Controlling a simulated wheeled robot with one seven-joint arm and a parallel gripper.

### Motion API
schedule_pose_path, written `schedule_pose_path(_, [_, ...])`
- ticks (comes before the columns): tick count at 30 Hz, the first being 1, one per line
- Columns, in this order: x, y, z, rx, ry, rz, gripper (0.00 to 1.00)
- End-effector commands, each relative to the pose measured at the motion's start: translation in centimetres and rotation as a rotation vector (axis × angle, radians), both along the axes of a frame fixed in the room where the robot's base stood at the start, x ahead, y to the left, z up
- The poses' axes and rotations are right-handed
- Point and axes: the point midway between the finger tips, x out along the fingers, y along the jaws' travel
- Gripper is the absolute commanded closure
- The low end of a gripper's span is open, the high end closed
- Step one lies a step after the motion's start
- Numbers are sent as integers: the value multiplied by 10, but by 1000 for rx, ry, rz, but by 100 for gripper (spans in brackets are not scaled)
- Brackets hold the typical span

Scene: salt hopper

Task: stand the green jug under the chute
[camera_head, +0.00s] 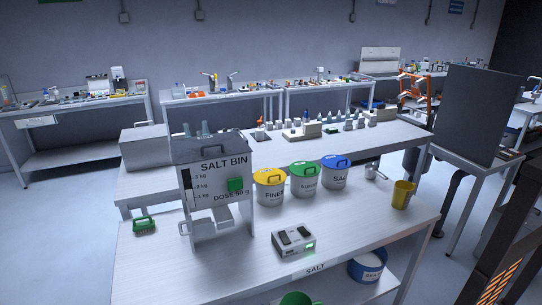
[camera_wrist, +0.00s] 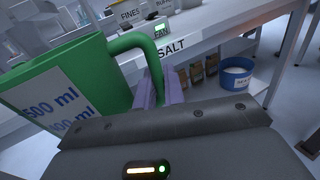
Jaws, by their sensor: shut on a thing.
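The green jug (camera_wrist: 85,80) fills the left of the wrist view, with a white label reading 500 ml. My gripper (camera_wrist: 165,88) is shut on its handle, the lilac fingers on either side of it. In the head view only part of the green jug (camera_head: 296,298) shows at the bottom edge, in front of the table; my gripper is not seen there. The salt bin (camera_head: 212,165) stands on the table at left, with a green button and the words DOSE 50 g. Its chute (camera_head: 222,216) opens low at the front, between the legs. The space beneath it looks empty.
A green brush (camera_head: 144,226) lies left of the bin, a yellow cup (camera_head: 403,195) at right. The table front (camera_head: 190,285) is clear.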

Motion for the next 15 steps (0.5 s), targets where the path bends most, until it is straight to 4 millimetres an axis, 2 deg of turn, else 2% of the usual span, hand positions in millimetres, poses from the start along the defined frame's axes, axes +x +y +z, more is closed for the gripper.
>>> schedule_pose_path(3, [-14, 0, -16, -5, -3, 5, 100])
schedule_pose_path(6, [-21, -1, -22, -4, -10, 6, 100])
schedule_pose_path(15, [-23, -3, -24, -1, -13, 4, 100])
